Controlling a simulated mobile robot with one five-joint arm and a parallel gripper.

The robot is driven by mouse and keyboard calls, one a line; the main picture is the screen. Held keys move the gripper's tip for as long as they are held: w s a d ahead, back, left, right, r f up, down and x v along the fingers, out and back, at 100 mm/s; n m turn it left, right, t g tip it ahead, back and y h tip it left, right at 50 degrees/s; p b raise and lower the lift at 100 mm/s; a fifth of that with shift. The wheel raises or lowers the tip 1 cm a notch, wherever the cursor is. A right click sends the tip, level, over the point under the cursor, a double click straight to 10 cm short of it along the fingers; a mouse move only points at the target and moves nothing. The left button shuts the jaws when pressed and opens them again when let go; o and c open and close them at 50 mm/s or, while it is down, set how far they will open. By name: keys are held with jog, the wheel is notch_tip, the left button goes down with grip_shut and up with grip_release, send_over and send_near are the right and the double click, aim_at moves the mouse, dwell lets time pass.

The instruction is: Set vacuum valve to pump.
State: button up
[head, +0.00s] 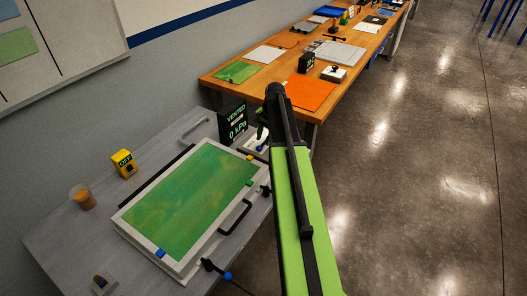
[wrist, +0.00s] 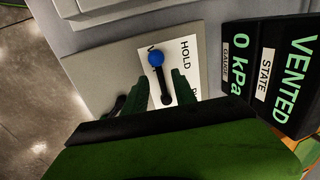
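The vacuum valve has a black lever (wrist: 165,88) with a blue knob (wrist: 156,58) on a white label plate (wrist: 187,62). In the wrist view the plate reads HOLD beside the lever; a letter V shows by the knob, and another label is mostly hidden. The lever points toward the V label. My gripper (wrist: 160,78) is open, with a green finger on each side of the lever; contact cannot be told. The black display (wrist: 268,72) reads VENTED and 0 kPa. In the head view the display (head: 233,122) stands behind the valve, which my arm partly covers.
The grey bench holds a framed green bath (head: 190,195), a yellow OFF box (head: 124,163), an amber cup (head: 82,196) and another blue-knobbed lever (head: 216,270) at the front. A wooden bench (head: 285,70) with several items stands beyond. The floor at right is clear.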

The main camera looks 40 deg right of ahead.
aim_at(264, 144)
jog(key=shift+w+a+f+b, duration=0.15)
jog(key=shift+f+b, duration=0.35)
jog(key=shift+f, duration=0.65)
jog(key=shift+r, duration=0.1)
jog(key=shift+c, duration=0.2)
grip_shut()
